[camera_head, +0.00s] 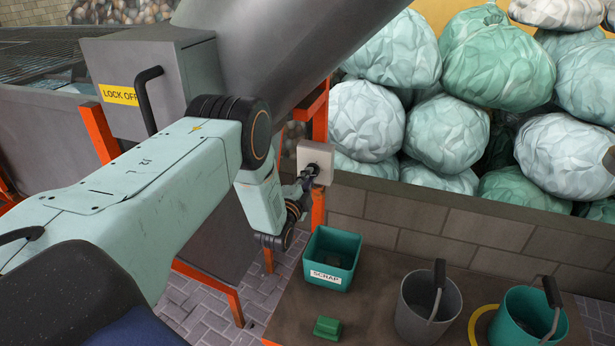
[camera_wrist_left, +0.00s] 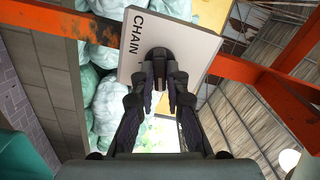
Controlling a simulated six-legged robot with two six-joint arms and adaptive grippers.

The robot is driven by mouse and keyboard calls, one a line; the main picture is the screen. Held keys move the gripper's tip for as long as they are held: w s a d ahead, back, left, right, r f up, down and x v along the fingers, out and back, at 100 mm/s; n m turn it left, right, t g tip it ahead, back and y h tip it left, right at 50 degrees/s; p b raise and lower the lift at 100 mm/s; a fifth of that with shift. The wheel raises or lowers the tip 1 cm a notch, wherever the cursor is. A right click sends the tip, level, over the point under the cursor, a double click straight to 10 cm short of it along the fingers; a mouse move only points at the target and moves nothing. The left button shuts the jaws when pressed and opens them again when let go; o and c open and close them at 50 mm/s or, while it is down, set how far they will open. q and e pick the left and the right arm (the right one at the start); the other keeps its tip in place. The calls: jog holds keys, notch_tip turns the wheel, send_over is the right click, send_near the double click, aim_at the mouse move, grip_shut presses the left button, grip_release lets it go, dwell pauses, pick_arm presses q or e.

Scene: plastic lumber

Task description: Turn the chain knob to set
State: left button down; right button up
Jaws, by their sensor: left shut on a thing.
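The chain knob is a dark knob (camera_wrist_left: 159,56) on a pale plate (camera_wrist_left: 188,38) lettered "CHAIN" in the left wrist view. In the head view the plate (camera_head: 314,153) is fixed to an orange post in the middle. My left gripper (camera_head: 306,178) reaches it from the left and below. In the left wrist view its two fingers (camera_wrist_left: 158,88) are closed on the knob, one on each side. The fingers cover part of the knob, and any markings for its settings are hidden or too small to read. My right gripper does not show.
A grey box (camera_head: 150,75) labelled "LOCK OFF" stands left of the plate. A table below holds a green scrap bin (camera_head: 332,250), a small green block (camera_head: 327,327), a grey bucket (camera_head: 428,310) and a green bucket (camera_head: 528,318). Bagged bales (camera_head: 447,132) lie behind a block wall.

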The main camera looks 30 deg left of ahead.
pick_arm(q)
jog(key=shift+r+m+p, duration=0.1)
jog(key=shift+m+p, duration=0.2)
jog(key=shift+m, duration=1.3)
jog(key=c, duration=1.4)
grip_release()
jog(key=shift+o, duration=0.2)
jog(key=v, duration=1.2)
